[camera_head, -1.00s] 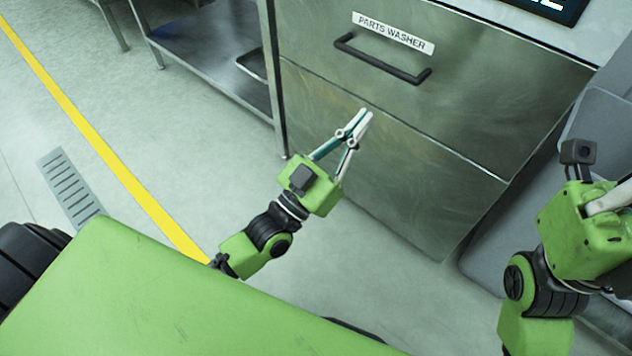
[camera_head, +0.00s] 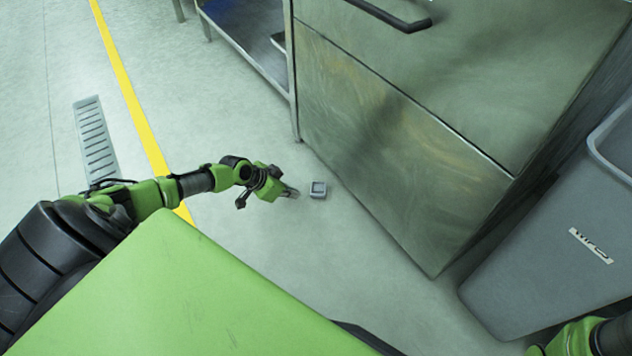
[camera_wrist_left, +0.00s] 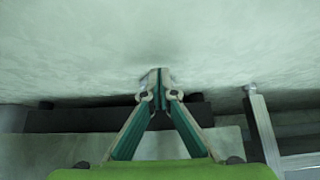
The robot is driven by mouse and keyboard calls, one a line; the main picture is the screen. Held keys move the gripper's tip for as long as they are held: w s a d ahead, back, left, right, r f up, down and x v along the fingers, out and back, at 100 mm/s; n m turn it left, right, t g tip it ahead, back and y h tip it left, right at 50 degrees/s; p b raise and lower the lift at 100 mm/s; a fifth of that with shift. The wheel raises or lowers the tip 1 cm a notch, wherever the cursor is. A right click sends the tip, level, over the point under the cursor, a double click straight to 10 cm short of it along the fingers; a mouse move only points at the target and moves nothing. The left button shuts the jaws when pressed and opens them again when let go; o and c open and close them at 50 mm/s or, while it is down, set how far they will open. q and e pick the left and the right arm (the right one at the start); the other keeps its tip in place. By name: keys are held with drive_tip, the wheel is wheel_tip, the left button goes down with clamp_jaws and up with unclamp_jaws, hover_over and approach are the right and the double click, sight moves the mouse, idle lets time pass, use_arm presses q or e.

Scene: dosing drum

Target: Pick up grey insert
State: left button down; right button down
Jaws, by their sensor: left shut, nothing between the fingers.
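The grey insert (camera_head: 318,190) is a small square block with a recessed dark top. It sits on the floor in front of the steel cabinet in the head view. My left gripper (camera_head: 293,193) is low near the floor, just left of the insert, with a small gap seeming to show between them. In the left wrist view the fingertips (camera_wrist_left: 155,76) meet and the gripper is shut and empty. I cannot make out the insert clearly in that view. My right gripper is outside the frames; only part of that arm shows at the bottom right.
The steel cabinet (camera_head: 400,150) stands just right of the insert. A grey bin (camera_head: 540,255) marked WIPES is at the right. A metal shelf unit (camera_head: 245,55) stands at the back. Floor left of the cabinet is clear, with a yellow line (camera_head: 130,95) and a drain grate (camera_head: 95,140).

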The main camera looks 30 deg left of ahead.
sight(319, 187)
use_arm(q)
drive_tip(key=w+d+b, duration=0.1)
drive_tip(key=w, duration=0.1)
drive_tip(key=w+d+b, duration=0.1)
drive_tip(key=w+b, duration=0.1)
drive_tip(key=w, duration=0.1)
drive_tip(key=w+d+b, duration=0.1)
drive_tip(key=w, duration=0.2)
drive_tip(key=shift+d+f+b, duration=0.2)
drive_tip(key=shift+f+b, duration=0.05)
drive_tip(key=shift+b, duration=0.05)
drive_tip(key=shift+s+a+f+b, duration=0.1)
drive_tip(key=shift+s+f+b, duration=0.1)
drive_tip(key=shift+f+b, duration=0.25)
drive_tip(key=shift+f, duration=0.15)
drive_tip(key=shift+s, duration=0.1)
